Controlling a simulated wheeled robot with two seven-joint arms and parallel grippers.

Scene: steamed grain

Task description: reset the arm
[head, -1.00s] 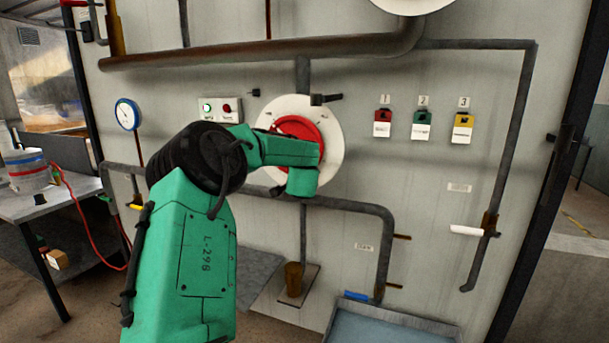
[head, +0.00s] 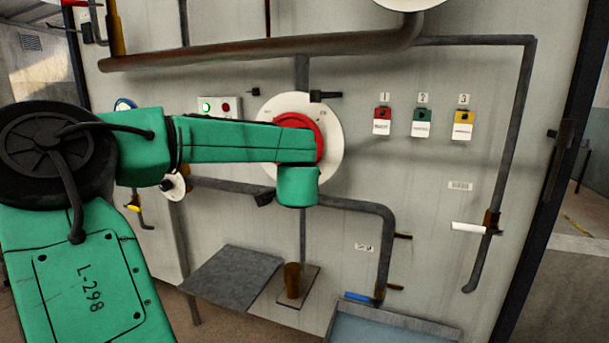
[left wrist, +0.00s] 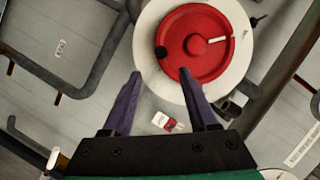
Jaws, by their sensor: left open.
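My left arm comes in from the left, and its wrist end stands in front of the red round wheel (head: 300,122) on its white disc (head: 334,140). The gripper itself is largely hidden behind the wrist in the head view. In the left wrist view my left gripper (left wrist: 160,74) has its two purple fingers apart, with nothing between them. The red wheel (left wrist: 205,62) lies ahead of the fingers, towards the upper right. The right fingertip overlaps the wheel's lower edge in the picture; whether they touch I cannot tell. My right gripper is in neither view.
A thick pipe (head: 250,53) runs above, and a bent pipe (head: 385,235) below. A blue-grey basin (head: 400,331) stands at the bottom.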

